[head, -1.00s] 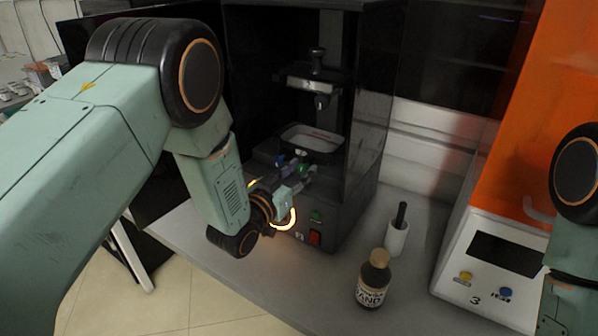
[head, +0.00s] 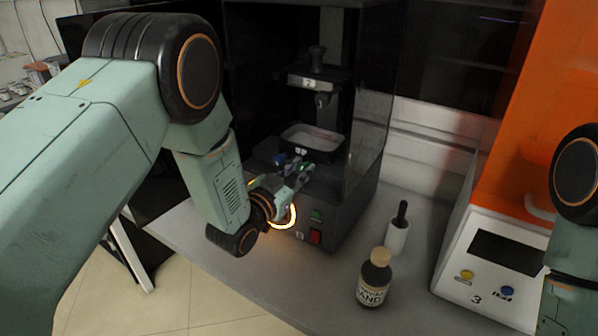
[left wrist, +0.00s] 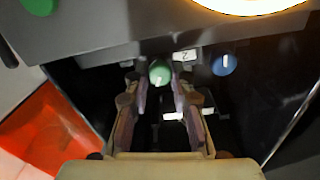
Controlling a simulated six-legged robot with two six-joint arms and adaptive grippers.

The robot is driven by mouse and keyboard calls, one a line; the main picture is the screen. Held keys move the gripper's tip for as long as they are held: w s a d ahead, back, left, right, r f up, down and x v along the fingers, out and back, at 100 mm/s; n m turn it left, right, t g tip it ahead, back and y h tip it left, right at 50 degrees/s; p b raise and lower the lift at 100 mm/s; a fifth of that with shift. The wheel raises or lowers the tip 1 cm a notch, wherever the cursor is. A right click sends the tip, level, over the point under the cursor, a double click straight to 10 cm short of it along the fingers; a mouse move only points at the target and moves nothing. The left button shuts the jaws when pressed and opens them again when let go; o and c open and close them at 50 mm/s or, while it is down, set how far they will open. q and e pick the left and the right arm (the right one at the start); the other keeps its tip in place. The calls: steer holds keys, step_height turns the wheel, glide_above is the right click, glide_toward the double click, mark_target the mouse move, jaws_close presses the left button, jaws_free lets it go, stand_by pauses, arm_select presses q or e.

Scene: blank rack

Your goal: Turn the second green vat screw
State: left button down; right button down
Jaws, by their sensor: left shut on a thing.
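The green vat screw (left wrist: 160,73) is a round knob with a pale line on it, at the front of the dark printer (head: 345,215). My left gripper (head: 304,170) reaches in to the printer's front. In the left wrist view, its two fingers (left wrist: 160,90) stand on either side of the green screw and are shut on it. A blue screw (left wrist: 223,65) is to the right of it, outside the fingers, and also shows in the head view (head: 280,160). The vat (head: 325,150) sits above and behind the gripper. My right gripper is out of view.
A build head (head: 312,82) hangs above the vat. A green button (head: 316,215) and a red switch (head: 315,236) are low on the printer's front. A brown bottle (head: 374,280) and a white holder with a black handle (head: 397,235) stand to the right on the bench.

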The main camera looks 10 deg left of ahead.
arm_select(q)
steer(key=m+b, duration=0.1)
steer(key=m, duration=0.3)
steer(key=shift+f+m, duration=0.1)
steer(key=shift+m, duration=0.2)
steer(key=m+b, duration=0.2)
steer(key=m, duration=0.1)
steer(key=shift+m, duration=0.3)
steer(key=m+b, duration=0.2)
steer(key=m, duration=0.2)
steer(key=shift+d+f+m, duration=0.1)
steer(key=shift+m, duration=0.2)
steer(key=m+b, duration=0.2)
steer(key=m, duration=0.1)
steer(key=shift+m, duration=0.3)
steer(key=m+b, duration=0.2)
steer(key=m, duration=0.1)
steer(key=shift+m, duration=0.3)
steer(key=m+b, duration=0.2)
steer(key=m, duration=0.1)
steer(key=shift+f+m+b, duration=0.1)
steer(key=shift+m+b, duration=0.2)
steer(key=m+b, duration=0.3)
steer(key=m, duration=0.1)
steer(key=shift+m+b, duration=1.35)
steer(key=shift+m, duration=0.35)
